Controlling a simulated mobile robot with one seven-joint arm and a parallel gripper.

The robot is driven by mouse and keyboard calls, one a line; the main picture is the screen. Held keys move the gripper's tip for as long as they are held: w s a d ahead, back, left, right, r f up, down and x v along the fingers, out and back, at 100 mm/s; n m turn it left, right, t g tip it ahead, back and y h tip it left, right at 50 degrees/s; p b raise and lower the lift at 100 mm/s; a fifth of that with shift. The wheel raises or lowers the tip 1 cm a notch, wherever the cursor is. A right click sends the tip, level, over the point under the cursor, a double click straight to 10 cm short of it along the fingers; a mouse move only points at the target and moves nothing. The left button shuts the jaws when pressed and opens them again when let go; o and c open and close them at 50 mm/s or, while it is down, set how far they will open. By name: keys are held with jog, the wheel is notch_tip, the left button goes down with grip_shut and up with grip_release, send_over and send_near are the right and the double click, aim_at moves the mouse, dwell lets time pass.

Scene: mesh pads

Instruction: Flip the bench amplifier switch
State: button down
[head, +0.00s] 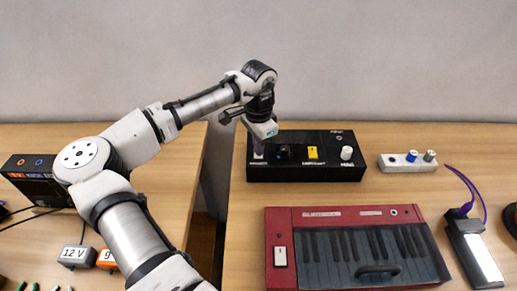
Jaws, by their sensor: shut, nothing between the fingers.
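A black box (327,172) with a row of controls sits at the back of the right-hand table; it looks like the bench amplifier, but its lettering is too small to read. From left to right it bears a pale part at its left end, a dark knob (282,152), a yellow switch (313,153) and a white knob (347,153). My gripper (259,149) is shut and empty, pointing down over the box's left end. It hides much of that end, and I cannot tell whether it touches the pale part there.
A red keyboard (275,212) with a white switch (280,256) lies in front of the box. A white strip with knobs (397,163) and a lamp-like bar (474,250) with a purple cable lie right. A gap separates the left table, which holds a dark device (30,180) and small blocks.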

jog(key=shift+r+p, duration=2.6)
jog(key=shift+r, duration=0.55)
jog(key=shift+f, duration=0.1)
